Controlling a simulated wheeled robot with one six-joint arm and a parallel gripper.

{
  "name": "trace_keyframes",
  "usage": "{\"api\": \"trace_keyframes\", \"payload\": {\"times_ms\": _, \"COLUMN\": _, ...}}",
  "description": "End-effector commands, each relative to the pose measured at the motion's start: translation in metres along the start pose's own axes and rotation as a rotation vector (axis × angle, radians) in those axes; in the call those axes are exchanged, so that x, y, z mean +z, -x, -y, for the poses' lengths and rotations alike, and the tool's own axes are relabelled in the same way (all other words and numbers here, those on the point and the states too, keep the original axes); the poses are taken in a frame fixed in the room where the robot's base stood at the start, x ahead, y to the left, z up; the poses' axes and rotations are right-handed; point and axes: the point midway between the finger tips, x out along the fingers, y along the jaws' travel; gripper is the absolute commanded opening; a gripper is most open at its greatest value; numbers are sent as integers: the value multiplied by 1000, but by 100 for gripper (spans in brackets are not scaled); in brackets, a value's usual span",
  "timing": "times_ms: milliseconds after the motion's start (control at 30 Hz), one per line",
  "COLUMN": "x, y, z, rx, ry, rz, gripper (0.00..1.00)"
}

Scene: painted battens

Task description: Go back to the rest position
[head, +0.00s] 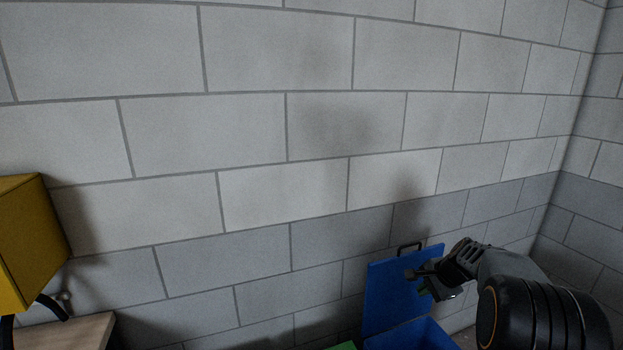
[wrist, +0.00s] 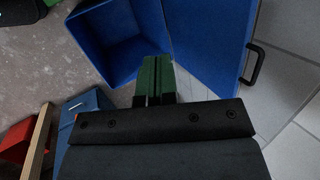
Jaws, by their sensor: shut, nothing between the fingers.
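My gripper (head: 424,286) is at the lower right of the head view, in front of the raised lid of a blue bin. In the wrist view its green-tipped fingers (wrist: 157,78) are together with nothing held between them. The blue bin (wrist: 112,42) stands open below the gripper in the wrist view, and no contents show in the visible part. Its lid (head: 388,292) is swung up against the wall side, with a black handle (head: 409,247) at the top. The lid (wrist: 208,45) also shows in the wrist view, just beyond the fingertips.
A yellow box (head: 30,242) and a wooden top (head: 70,334) are at the left. The wrist view shows a red object (wrist: 14,142), a wooden strip (wrist: 40,142) and a blue object (wrist: 88,108). A grey block wall (head: 290,130) fills the background.

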Motion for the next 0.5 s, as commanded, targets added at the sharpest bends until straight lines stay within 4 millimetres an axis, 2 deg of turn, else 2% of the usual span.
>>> {"api": "trace_keyframes", "payload": {"times_ms": 33, "x": 28, "y": 13, "z": -14, "rx": 51, "ry": 156, "rz": -6, "gripper": 0}}
{"api": "trace_keyframes", "payload": {"times_ms": 200, "x": 108, "y": 51, "z": -72, "rx": 220, "ry": 669, "rz": -11, "gripper": 0}}
{"api": "trace_keyframes", "payload": {"times_ms": 300, "x": 144, "y": 70, "z": -106, "rx": 288, "ry": 904, "rz": -21, "gripper": 0}}
{"api": "trace_keyframes", "payload": {"times_ms": 400, "x": 171, "y": 84, "z": -134, "rx": 330, "ry": 1071, "rz": -41, "gripper": 0}}
{"api": "trace_keyframes", "payload": {"times_ms": 500, "x": 190, "y": 95, "z": -153, "rx": 341, "ry": 1165, "rz": -74, "gripper": 0}}
